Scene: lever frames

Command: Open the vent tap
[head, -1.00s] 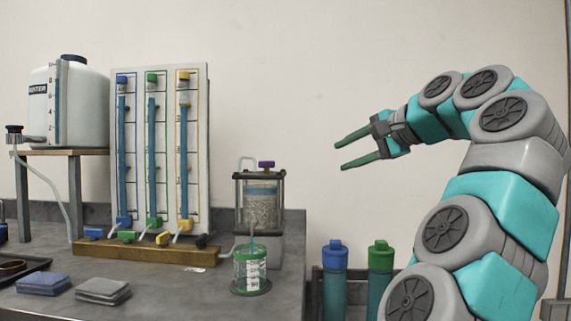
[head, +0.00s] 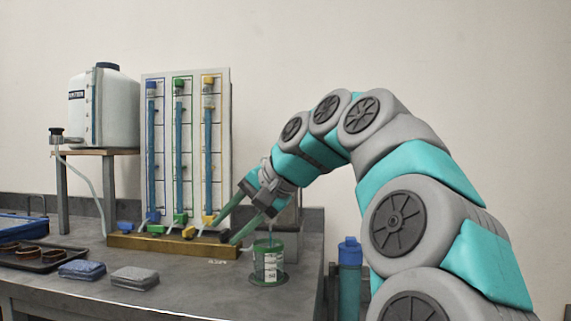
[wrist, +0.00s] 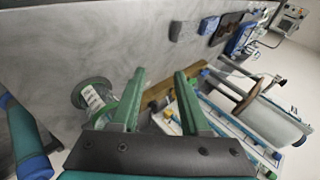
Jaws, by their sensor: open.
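The tube board (head: 223,120) stands on a wooden base (head: 150,243) with blue, green and yellow taps along its foot. A small black tap (head: 224,236) is at the base's right end. No label shows which tap is the vent tap. My gripper (head: 227,231) is open, with its green fingers pointing down-left at that end, one on each side of the black tap in the head view. Contact cannot be told. In the wrist view my gripper (wrist: 160,74) has the wooden base (wrist: 158,92) beyond and between its fingers.
A green-rimmed beaker (head: 268,264) stands just right of my gripper, close to the fingers. A white tank (head: 118,110) sits on a stand at left. Sponges (head: 135,279) and a dark tray (head: 40,257) lie at front left. A blue-capped bottle (head: 349,265) stands right of the bench.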

